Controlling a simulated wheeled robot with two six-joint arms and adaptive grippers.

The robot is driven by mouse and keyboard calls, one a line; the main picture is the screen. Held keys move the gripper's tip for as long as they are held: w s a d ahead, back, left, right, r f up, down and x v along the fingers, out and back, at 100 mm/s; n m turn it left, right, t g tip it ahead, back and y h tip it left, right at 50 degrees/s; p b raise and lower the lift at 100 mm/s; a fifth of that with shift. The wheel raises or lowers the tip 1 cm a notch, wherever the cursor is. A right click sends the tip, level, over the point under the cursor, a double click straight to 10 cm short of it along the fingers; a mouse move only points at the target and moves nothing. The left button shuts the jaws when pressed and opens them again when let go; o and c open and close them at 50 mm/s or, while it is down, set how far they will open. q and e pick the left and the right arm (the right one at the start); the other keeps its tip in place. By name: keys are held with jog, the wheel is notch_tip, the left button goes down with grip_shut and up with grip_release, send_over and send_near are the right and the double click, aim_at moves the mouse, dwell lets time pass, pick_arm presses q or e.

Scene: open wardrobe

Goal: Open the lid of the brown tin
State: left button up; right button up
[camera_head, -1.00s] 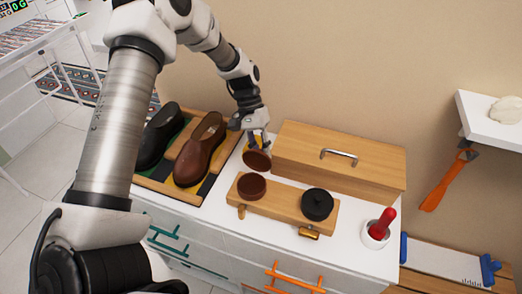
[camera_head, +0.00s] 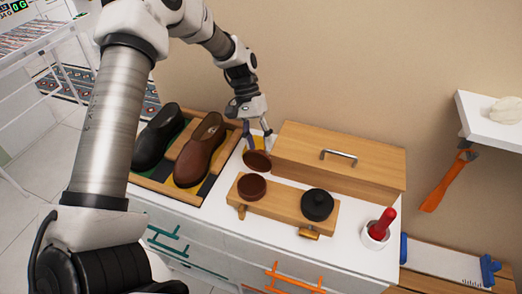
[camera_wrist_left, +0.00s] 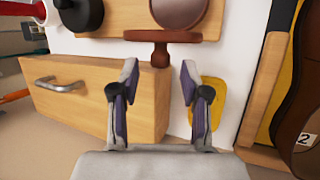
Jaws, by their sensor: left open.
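The brown tin (camera_head: 251,187) sits on a wooden block on the white cabinet top; it also shows at the top of the left wrist view (camera_wrist_left: 178,12). Its round brown lid (camera_head: 258,162) is swung up and back behind the tin, its inner face toward the head camera. In the left wrist view the lid (camera_wrist_left: 145,36) shows edge-on, its knob (camera_wrist_left: 160,56) pointing toward my gripper. My left gripper (camera_head: 258,140) is open just behind the lid, fingers spread and empty (camera_wrist_left: 159,80), apart from the knob. My right gripper is not in view.
A black tin (camera_head: 317,205) shares the wooden block (camera_head: 283,206). A wooden box (camera_head: 338,160) with a metal handle stands behind, right of my gripper. Shoes (camera_head: 198,152) lie in a tray at left. A red-handled item in a white cup (camera_head: 377,236) stands at right.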

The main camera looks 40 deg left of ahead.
pick_arm(q)
jog(key=v, duration=0.9)
jog(key=shift+s, duration=0.1)
